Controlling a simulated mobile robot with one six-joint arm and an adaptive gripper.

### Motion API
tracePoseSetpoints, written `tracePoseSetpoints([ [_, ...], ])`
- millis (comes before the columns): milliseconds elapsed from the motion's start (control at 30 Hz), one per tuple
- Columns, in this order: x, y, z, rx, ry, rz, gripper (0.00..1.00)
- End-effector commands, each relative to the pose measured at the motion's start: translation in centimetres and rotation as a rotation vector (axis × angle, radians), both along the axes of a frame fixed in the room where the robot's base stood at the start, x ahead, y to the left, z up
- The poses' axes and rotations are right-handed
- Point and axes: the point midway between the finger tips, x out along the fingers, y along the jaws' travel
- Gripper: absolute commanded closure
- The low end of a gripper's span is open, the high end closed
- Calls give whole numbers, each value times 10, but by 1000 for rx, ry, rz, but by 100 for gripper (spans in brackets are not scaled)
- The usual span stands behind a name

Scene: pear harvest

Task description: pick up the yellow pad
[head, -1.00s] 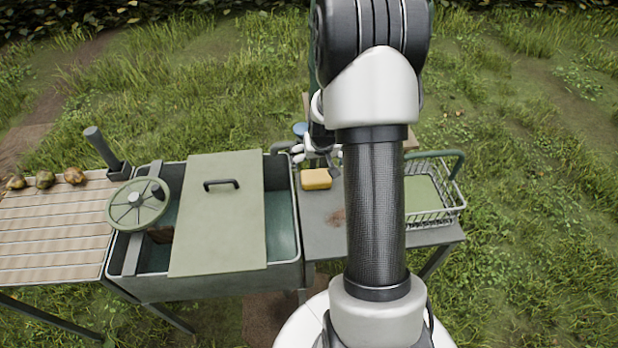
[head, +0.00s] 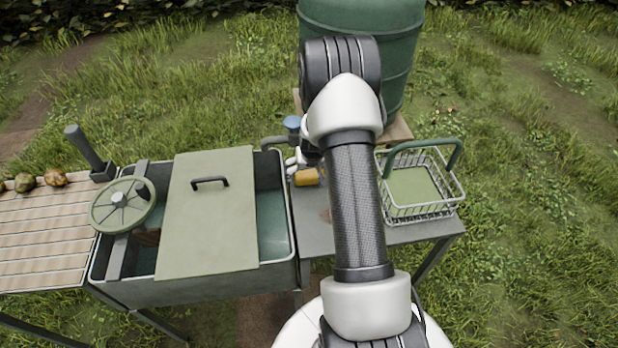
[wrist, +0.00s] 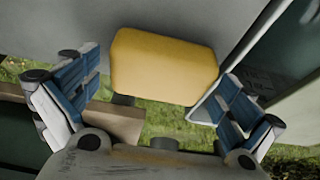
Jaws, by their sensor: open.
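The yellow pad (head: 307,177) lies on the grey table top (head: 314,240), just right of the sink basin. In the wrist view the yellow pad (wrist: 163,66) shows whole between the two blue-padded fingers of my gripper (wrist: 160,95). The fingers are spread wide and stand apart from the pad on both sides. In the head view my gripper is mostly hidden behind my arm, with only a white part showing close to the pad.
The sink basin (head: 276,232) has a green lid (head: 208,225) and a handwheel (head: 122,203). A wire basket (head: 437,209) stands right on the table. Several brown fruits lie on the slatted rack (head: 45,240).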

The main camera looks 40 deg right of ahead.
Motion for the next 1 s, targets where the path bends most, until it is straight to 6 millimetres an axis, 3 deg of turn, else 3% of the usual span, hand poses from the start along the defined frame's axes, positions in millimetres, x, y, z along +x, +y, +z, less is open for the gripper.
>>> tracePoseSetpoints([
  [267, 3, -1, -4, -1, -2, 0, 1],
  [867, 2, -1, -4, -1, -2, 0, 41],
  [1000, 2, -1, -4, -1, -2, 0, 41],
])
